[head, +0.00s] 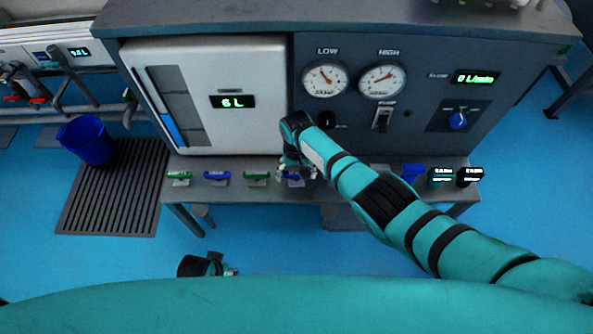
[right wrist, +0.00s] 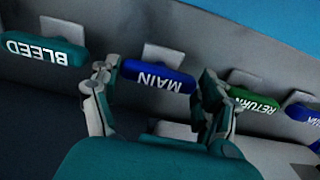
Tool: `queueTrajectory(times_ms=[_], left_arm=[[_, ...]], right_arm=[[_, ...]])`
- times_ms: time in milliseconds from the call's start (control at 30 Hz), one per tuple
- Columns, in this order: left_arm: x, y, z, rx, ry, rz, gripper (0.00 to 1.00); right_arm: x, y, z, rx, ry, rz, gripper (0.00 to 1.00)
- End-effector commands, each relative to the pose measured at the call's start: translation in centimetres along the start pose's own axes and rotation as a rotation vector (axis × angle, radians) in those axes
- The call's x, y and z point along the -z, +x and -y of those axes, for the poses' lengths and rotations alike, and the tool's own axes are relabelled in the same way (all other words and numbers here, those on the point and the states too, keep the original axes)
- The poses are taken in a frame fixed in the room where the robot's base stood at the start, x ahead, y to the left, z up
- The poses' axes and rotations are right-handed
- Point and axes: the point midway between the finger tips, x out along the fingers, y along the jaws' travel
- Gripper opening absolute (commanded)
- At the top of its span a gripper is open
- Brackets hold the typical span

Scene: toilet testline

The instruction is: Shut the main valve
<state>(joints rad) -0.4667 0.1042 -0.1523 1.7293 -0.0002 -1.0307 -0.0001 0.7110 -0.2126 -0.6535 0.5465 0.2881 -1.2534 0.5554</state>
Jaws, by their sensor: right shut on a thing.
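The main valve has a blue handle marked MAIN (right wrist: 158,76), upside down in the right wrist view. In the head view this handle (head: 291,178) shows on the bench's front edge, partly covered by my gripper. My right gripper (head: 297,170) is at it; in the right wrist view the gripper (right wrist: 160,92) has one finger at each end of the handle and is shut on it. A dark part low in the head view looks like my left gripper (head: 207,266); its fingers cannot be made out.
A green RETURN handle (right wrist: 255,98) and a teal BLEED handle (right wrist: 45,48) flank it closely. The tank display (head: 233,101) reads 6 L, and the flow display (head: 475,77) 0 L/min. Two gauges (head: 325,80) sit above. A blue bucket (head: 88,141) stands left.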

Motion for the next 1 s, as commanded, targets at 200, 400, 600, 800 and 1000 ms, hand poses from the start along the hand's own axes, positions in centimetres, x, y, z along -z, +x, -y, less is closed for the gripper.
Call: queueTrajectory(times_ms=[200,400,600,800,1000], left_arm=[[0.0,0.0,0.0,0.0,0.0,0.0,0.4],[0.0,0.0,0.0,0.0,0.0,0.0,0.4],[0.0,0.0,-0.1,-0.001,-0.001,0.0,0.4],[0.0,0.0,-0.1,-0.001,-0.001,0.001,0.4],[0.0,0.0,0.0,-0.001,-0.001,0.001,0.4]], right_arm=[[0.1,0.0,0.0,0.002,0.002,-0.002,0.82],[0.1,0.0,0.0,0.001,0.001,-0.002,1.0],[0.1,-0.1,0.0,0.001,0.001,-0.001,1.0],[0.1,-1.0,0.1,0.002,0.0,-0.002,1.0],[0.2,-4.1,0.1,0.005,0.0,-0.006,1.0]])
